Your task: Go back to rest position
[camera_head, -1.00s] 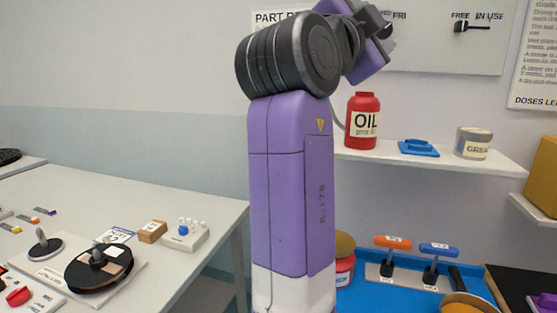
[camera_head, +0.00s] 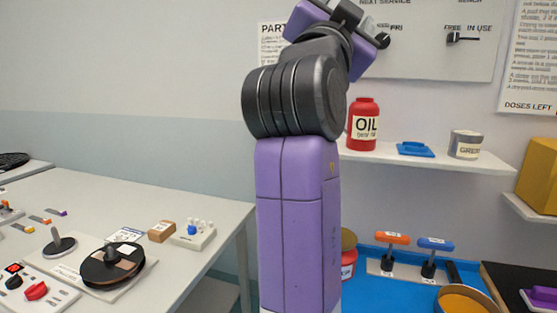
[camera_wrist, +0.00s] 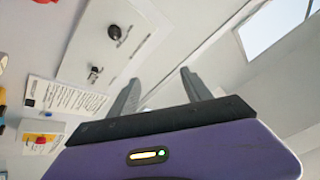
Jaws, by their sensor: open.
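My gripper (camera_wrist: 160,92) shows in the wrist view with its two grey fingers apart and nothing between them. It points toward the wall, where a white board with black knobs (camera_wrist: 114,32) and printed sheets (camera_wrist: 62,97) hang. In the head view my purple and black arm stands upright in the middle, its upper part bent over at the top. The gripper's fingers are not clear in the head view.
The white table (camera_head: 200,213) at left holds a black reel (camera_head: 110,265) and a peg block (camera_head: 193,234). A shelf (camera_head: 430,159) behind the arm bears a red oil bottle (camera_head: 363,124), a blue lid and a grease tin (camera_head: 465,145). Orange and blue handles (camera_head: 435,244) stand on the blue surface.

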